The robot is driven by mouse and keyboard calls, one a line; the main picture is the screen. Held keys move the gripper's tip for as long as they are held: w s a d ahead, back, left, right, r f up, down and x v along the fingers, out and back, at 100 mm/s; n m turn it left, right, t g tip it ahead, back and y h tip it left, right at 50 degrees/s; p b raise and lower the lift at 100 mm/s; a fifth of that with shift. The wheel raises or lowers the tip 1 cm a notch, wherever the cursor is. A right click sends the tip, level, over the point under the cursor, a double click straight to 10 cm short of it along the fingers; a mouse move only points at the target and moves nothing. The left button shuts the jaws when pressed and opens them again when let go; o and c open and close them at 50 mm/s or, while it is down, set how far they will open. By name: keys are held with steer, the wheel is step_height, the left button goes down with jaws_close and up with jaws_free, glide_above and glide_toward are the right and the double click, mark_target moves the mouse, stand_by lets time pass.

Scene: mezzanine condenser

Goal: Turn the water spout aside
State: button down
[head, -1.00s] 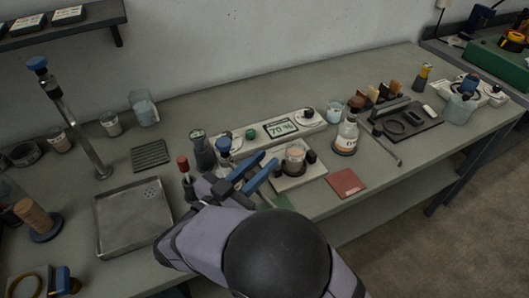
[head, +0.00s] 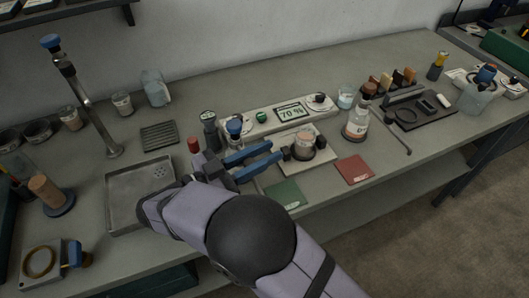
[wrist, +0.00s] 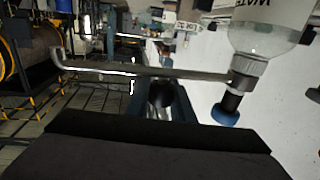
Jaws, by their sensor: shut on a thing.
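The water bottle (wrist: 262,40) shows upside down in the wrist view, with a blue cap (wrist: 225,115) on its neck. The spout (wrist: 110,70) is a thin metal tube that runs from the neck across the wrist view to a bent end at the left. My gripper (wrist: 165,98) is shut on the spout along its length, with the tube crossing at the fingers. In the head view my gripper's blue fingers (head: 264,160) point right, just in front of the blue-capped bottle (head: 235,127). They hide the bottle's lower part; the spout cannot be made out there.
A heater plate with a pot (head: 305,147) stands right beyond my fingertips. A metal tray (head: 125,205) lies left of my wrist. A display unit (head: 262,118) is behind. Green (head: 285,194) and red (head: 353,169) mats lie at the front edge.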

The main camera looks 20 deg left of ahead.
steer(key=c, duration=1.5)
jaws_free()
steer(key=shift+r, duration=0.1)
steer(key=shift+c, duration=0.2)
steer(key=b+v, duration=0.2)
steer(key=v, duration=0.5)
steer(key=shift+s, duration=0.2)
steer(key=shift+a, duration=0.1)
